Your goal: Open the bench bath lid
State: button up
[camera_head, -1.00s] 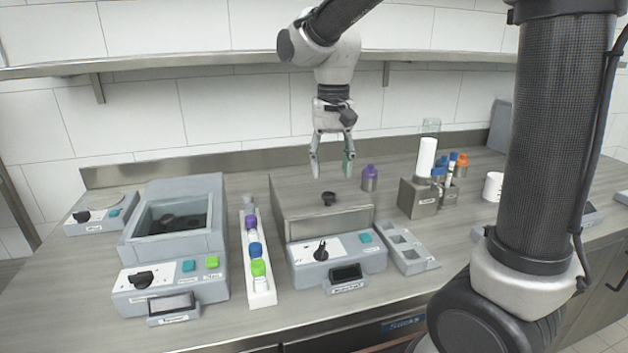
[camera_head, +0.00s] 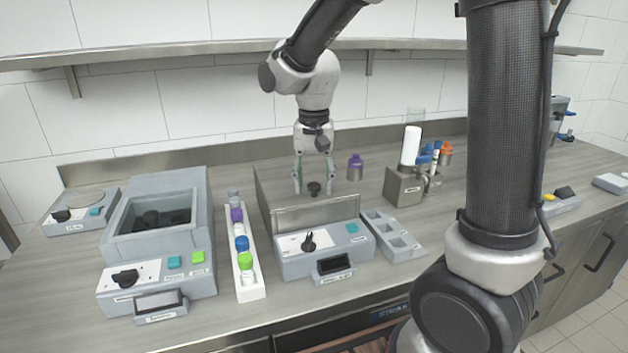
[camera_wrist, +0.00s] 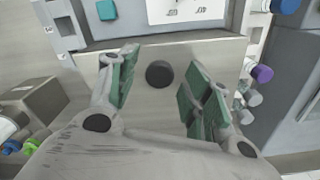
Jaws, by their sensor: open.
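The bench bath (camera_head: 325,256) is a grey bench unit with a black dial, a teal button and a small dark screen on its front. Its flat metal lid (camera_head: 290,200) lies closed on top, with a dark round knob (camera_head: 314,188) standing on it. My gripper (camera_head: 315,190) points down over the lid, open, one finger on each side of the knob. In the wrist view the knob (camera_wrist: 159,74) shows between the spread green-padded fingers (camera_wrist: 160,95), apart from both. The lid (camera_wrist: 160,105) fills the area below it. I cannot tell the exact height of the fingertips against the knob.
Left of the bath is a white rack (camera_head: 246,270) of capped bottles, then a larger open-topped bath (camera_head: 155,225). A grey slotted tray (camera_head: 394,235) sits close on the right. A purple-capped bottle (camera_head: 355,168) and a grey holder (camera_head: 403,187) stand behind right.

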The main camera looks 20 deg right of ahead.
grip_shut()
jog(key=w, duration=1.2)
grip_release()
notch_tip(320, 180, up, 12)
dwell(0.5)
